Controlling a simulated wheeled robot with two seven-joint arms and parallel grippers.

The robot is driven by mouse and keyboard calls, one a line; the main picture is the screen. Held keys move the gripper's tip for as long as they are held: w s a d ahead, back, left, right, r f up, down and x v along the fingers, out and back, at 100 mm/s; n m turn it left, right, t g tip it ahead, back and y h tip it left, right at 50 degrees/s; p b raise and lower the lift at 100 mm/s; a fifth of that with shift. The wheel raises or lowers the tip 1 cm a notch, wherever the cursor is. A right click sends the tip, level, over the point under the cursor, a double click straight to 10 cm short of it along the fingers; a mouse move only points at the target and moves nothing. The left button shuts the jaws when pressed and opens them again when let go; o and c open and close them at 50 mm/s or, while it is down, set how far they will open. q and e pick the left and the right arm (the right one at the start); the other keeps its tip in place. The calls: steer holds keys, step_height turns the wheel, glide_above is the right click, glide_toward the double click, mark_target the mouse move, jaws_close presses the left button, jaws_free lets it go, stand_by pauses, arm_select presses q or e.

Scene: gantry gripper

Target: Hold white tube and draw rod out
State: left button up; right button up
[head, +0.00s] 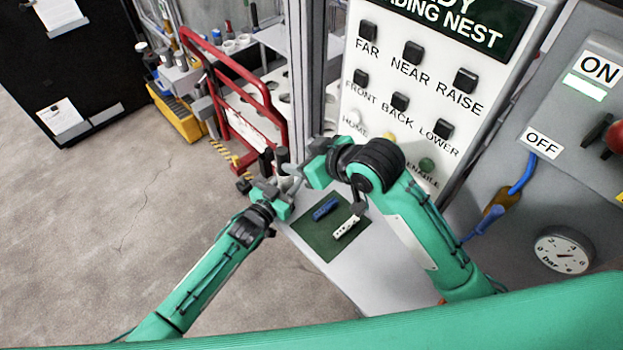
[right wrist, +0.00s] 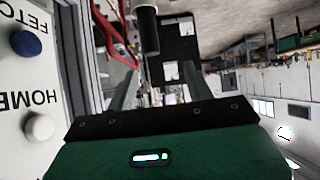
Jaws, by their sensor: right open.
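My right gripper (head: 294,174) is open, with its jaws turned left toward my left gripper (head: 268,190). The two grippers are close together beside the machine front. In the right wrist view a dark cylinder (right wrist: 147,32) shows beyond and between the two spread grey fingers, with nothing clearly held. A dark upright cylinder (head: 266,164) also shows behind the grippers in the head view. I cannot clearly make out a white tube or a rod; the small grey shapes between the grippers are too small to tell apart. Whether my left gripper holds something is not clear.
A green mat (head: 316,247) lies on the light shelf below my right arm, with a blue piece (head: 325,208) and a white, dark-marked piece (head: 347,227) on it. The button panel (head: 431,95) stands close behind my right arm. A red frame (head: 232,85) stands behind the grippers.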

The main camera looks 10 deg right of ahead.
step_height(320, 180, down, 3)
steer(key=a+n+y, duration=0.2)
steer(key=y, duration=0.1)
steer(key=m+t+y, duration=0.1)
steer(key=t+y, duration=0.2)
steer(key=t, duration=0.1)
glide_toward(282, 150)
steer(key=x, duration=0.3)
steer(key=f+x, duration=0.1)
steer(key=x, duration=0.2)
steer(key=f+x, duration=0.1)
steer(key=x, duration=0.3)
steer(key=shift+f, duration=0.1)
jaws_close()
steer(key=shift+r, duration=1.75)
